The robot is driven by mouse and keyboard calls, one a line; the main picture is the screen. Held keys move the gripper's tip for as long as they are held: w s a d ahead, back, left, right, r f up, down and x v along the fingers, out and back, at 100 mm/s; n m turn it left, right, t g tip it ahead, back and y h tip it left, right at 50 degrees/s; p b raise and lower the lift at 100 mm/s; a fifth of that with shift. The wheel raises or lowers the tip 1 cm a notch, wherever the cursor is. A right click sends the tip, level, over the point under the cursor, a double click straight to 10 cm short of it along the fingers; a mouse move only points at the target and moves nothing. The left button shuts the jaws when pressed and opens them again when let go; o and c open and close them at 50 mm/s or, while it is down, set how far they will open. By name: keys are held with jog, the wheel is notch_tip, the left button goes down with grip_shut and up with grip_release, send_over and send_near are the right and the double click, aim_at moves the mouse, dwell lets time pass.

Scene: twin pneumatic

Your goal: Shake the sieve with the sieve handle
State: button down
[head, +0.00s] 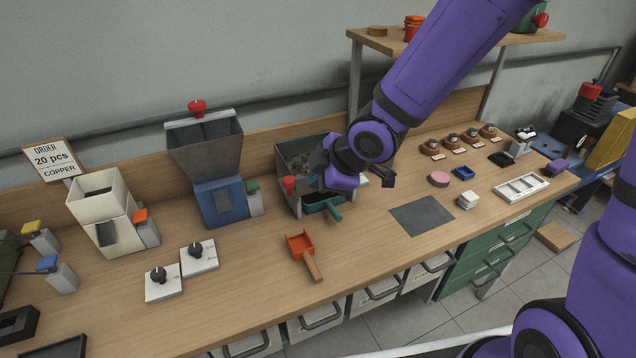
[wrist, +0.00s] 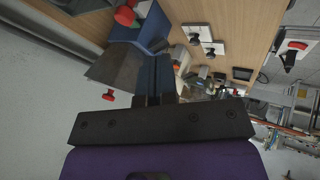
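A grey open-topped box with dark contents, apparently the sieve unit (head: 291,158), stands against the back of the bench in the head view. A red knob (head: 289,183) is on its front left, and a green scoop-like tray (head: 330,208) sits at its lower front. Which part is the sieve handle I cannot tell. My gripper (head: 318,164) is at the box's right side, in front of its opening. In the wrist view my dark fingers (wrist: 154,80) look close together. Whether they hold anything is hidden, and a red knob (wrist: 125,15) shows beyond them.
A blue-based hopper (head: 222,200) and a cream hopper (head: 105,205) stand to the left. An orange scoop (head: 301,246) lies on the bench in front. A dark grey mat (head: 422,215) lies to the right. A shelf (head: 455,38) rises behind my arm.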

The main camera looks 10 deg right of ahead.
aim_at(289, 180)
jog(key=w+a+f, duration=0.4)
jog(key=w+f, duration=0.4)
jog(key=shift+a, duration=0.3)
dwell(0.4)
jog(key=shift+w+a, duration=0.2)
jog(key=shift+w, duration=0.6)
jog(key=shift+w+a, duration=0.2)
jog(key=shift+w, duration=0.55)
